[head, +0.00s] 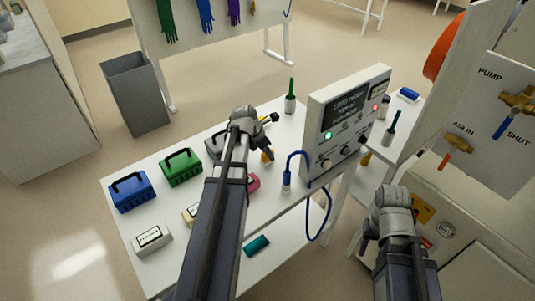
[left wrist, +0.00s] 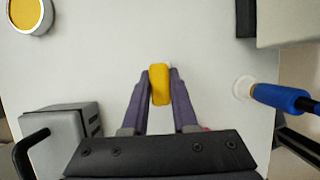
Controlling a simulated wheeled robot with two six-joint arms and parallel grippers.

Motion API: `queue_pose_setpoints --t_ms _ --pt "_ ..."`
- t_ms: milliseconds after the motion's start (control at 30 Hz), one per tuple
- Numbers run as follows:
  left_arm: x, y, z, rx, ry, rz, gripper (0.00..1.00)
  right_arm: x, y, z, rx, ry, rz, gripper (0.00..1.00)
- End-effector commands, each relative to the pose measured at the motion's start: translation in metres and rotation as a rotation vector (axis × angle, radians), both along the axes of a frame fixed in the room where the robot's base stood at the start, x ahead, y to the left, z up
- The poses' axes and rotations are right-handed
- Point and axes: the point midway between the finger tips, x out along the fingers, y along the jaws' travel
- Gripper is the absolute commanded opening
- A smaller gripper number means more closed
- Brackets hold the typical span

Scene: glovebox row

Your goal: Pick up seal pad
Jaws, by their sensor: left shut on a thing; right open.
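A small yellow pad, which I take to be the seal pad (left wrist: 160,85), is between the fingertips of my left gripper (left wrist: 160,88) in the left wrist view. The fingers are shut on its two sides. In the head view the yellow pad (head: 267,156) shows at the fingertips of my left gripper (head: 266,148), over the white table, partly hidden by the gripper. I cannot tell whether it touches the tabletop. My right gripper (head: 369,243) is open at the lower right, off the table's right side.
A control box (head: 347,118) stands right of my left gripper, with a blue-handled probe (head: 287,181) on a cable beside it. Blue (head: 132,193) and green (head: 181,167) carriers stand at the left.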

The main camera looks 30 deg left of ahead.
Motion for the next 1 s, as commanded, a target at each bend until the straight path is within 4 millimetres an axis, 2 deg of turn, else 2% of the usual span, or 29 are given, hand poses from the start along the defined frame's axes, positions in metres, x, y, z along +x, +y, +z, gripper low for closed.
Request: queue_pose_setpoints --t_ms 33,533,700,967,1000 --pt "0.000 0.000 0.009 0.000 0.000 0.000 0.00 0.000 0.000 0.009 0.000 0.000 0.000 0.50" --pt "0.000 0.000 0.082 0.000 0.000 0.000 0.00 0.000 0.000 0.082 0.000 0.000 0.000 0.50" --pt "0.000 0.000 0.093 0.000 0.000 0.000 0.00 0.000 0.000 0.093 0.000 0.000 0.000 0.50" --pt "0.000 0.000 0.092 0.000 0.000 0.000 0.00 0.000 0.000 0.092 0.000 0.000 0.000 0.50" --pt "0.000 0.000 0.092 0.000 0.000 0.000 0.25 0.000 0.000 0.092 0.000 0.000 0.000 0.50"
